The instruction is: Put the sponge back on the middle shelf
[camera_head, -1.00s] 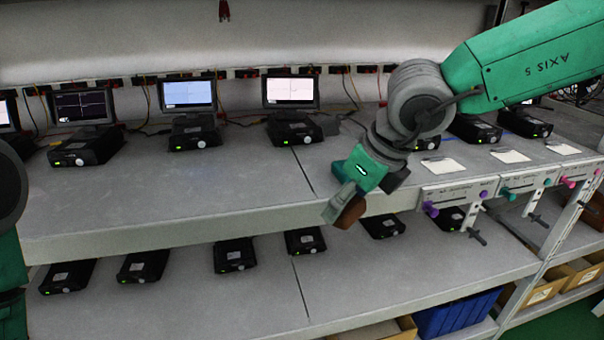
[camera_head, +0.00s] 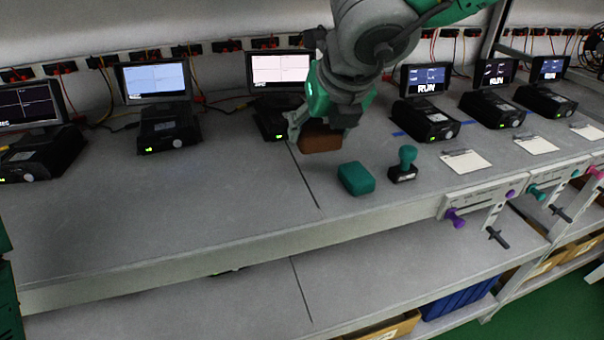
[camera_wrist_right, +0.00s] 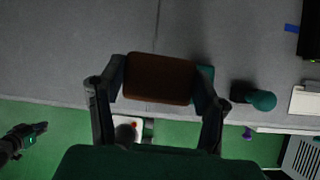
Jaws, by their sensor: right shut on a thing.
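The brown sponge (camera_head: 320,139) is a rounded block held between the fingers of my right gripper (camera_head: 318,128). It hangs over the shelf surface (camera_head: 190,210) with the screens, behind a teal block (camera_head: 356,178); I cannot tell whether its underside touches. In the right wrist view the sponge (camera_wrist_right: 158,78) spans the gap between both fingers (camera_wrist_right: 158,95). The teal block shows partly there, behind a finger.
A teal-handled stamp (camera_head: 404,165) stands right of the teal block. Black devices with screens (camera_head: 168,125) line the back. White cards (camera_head: 466,161) lie to the right. Purple (camera_head: 455,217) and other knobs stick out at the front edge. The shelf's left front is clear.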

